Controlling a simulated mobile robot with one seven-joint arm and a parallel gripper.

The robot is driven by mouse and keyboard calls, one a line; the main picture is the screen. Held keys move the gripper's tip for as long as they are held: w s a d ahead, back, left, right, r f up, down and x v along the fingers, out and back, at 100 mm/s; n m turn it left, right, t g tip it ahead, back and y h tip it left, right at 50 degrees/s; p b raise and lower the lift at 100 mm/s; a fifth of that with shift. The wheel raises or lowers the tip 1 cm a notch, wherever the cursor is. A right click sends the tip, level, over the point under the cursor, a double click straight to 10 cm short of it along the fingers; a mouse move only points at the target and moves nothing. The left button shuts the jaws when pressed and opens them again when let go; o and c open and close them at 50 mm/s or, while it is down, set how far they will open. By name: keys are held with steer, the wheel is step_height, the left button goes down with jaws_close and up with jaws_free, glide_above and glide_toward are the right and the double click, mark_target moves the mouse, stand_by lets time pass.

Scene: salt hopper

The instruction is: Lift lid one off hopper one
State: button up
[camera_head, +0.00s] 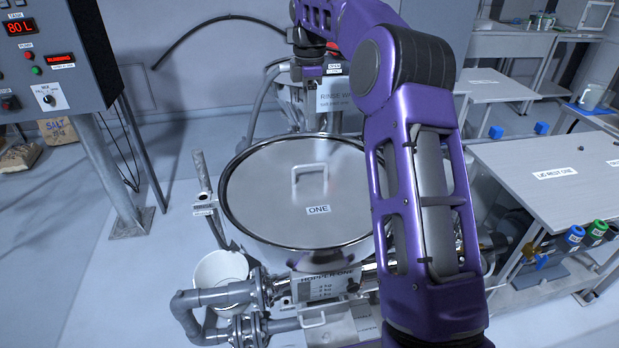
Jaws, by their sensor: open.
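Lid one (262,200) is a round, shiny metal disc with an upright handle (310,178) in its middle and a label reading ONE. It sits flat on top of hopper one (320,285), in the middle of the view. The hopper's name plate shows below the lid at the front. My purple arm rises in front of the lid's right side and hides part of its right edge. Nothing of mine is seen touching the handle.
A table labelled lid rest one (520,190) stands at the right with a bare top. A control box (50,60) on a post is at the left. A white bucket (220,268) and grey pipes (215,297) stand at front left. Rinse equipment (335,95) is behind the hopper.

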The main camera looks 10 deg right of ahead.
steer(key=b, duration=0.1)
glide_above(310, 165)
steer(key=f, duration=1)
steer(key=shift+w, duration=0.2)
steer(key=shift+f+b, duration=0.4)
steer(key=shift+f, duration=2.5)
jaws_close()
steer(key=shift+r, duration=0.15)
